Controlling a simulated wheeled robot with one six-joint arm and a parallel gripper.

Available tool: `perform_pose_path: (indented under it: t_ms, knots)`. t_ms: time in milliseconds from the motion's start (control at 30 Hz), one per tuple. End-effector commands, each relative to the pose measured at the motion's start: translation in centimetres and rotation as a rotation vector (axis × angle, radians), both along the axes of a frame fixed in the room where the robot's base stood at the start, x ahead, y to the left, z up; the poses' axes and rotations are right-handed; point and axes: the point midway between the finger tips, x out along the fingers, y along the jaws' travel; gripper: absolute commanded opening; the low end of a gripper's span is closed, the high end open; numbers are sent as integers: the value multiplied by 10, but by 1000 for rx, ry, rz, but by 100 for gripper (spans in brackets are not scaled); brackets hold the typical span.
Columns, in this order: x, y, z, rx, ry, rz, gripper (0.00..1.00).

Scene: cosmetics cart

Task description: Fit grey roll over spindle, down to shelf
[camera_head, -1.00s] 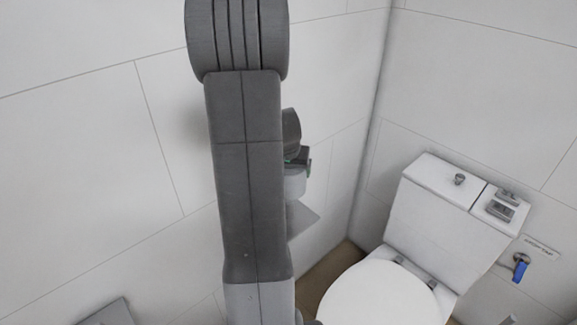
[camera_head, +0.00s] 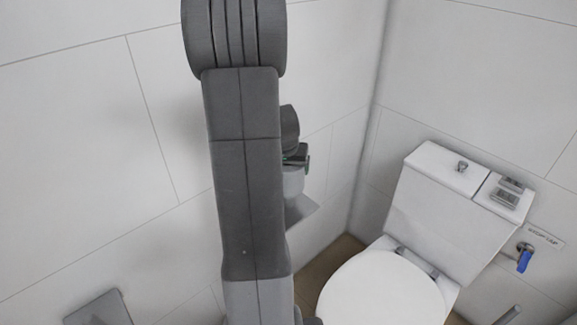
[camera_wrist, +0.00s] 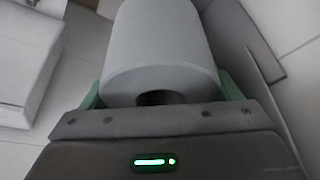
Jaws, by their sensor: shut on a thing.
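The grey roll (camera_wrist: 160,45) fills the middle of the wrist view, with the dark hole of its core at the near end. My gripper (camera_wrist: 162,88) is shut on it, a green finger pad on each side. In the head view my arm hides most of the hand; part of my gripper (camera_head: 297,155) shows at its right edge, with a pale grey piece below that looks like the roll (camera_head: 293,182). A flat grey plate on the wall, likely the shelf (camera_head: 302,211), shows just below. I cannot make out the spindle in either view.
A white toilet (camera_head: 385,290) with its cistern (camera_head: 445,195) stands in the corner to the right. A blue-handled valve (camera_head: 523,260) is on the right wall. A grey wall fixture (camera_head: 100,310) is at lower left. The tiled left wall is close behind my arm.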

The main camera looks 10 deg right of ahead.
Motion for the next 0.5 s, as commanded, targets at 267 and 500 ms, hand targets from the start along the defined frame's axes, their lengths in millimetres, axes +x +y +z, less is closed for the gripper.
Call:
perform_pose_path:
  t_ms: [267,500]
  knots:
    - [0,0,-24,0,0,0,60]
    - [0,0,-40,0,0,0,60]
